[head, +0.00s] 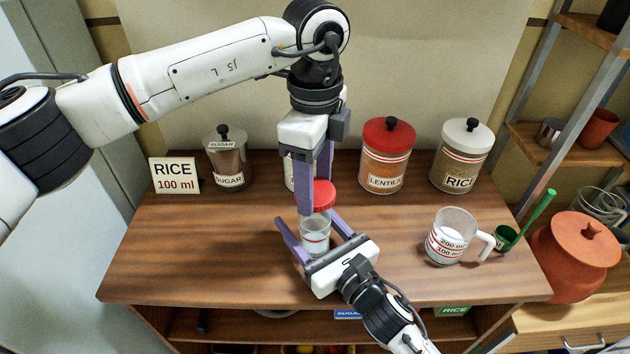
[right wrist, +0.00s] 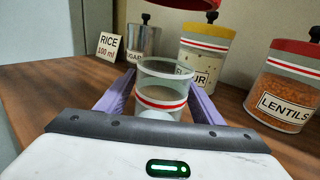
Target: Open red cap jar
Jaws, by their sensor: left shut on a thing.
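A small clear jar (head: 315,238) with red stripes stands upright on the wooden table, its mouth uncovered. In the right wrist view the jar (right wrist: 162,88) is in front of my right gripper. The red cap (head: 322,194) is held above the jar by my left gripper (head: 316,190), which is shut on it. In the right wrist view the cap (right wrist: 185,4) is clear of the rim, at the top edge. My right gripper (head: 312,228) has one finger on each side of the jar; whether both fingers touch it I cannot tell.
Behind stand a RICE 100 ml sign (head: 174,175), a sugar jar (head: 227,160), a flour jar (right wrist: 205,55), a lentils jar (head: 386,160) and a rice jar (head: 461,155). A measuring cup (head: 446,240) and green scoop (head: 506,238) are at right. The table's front left is clear.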

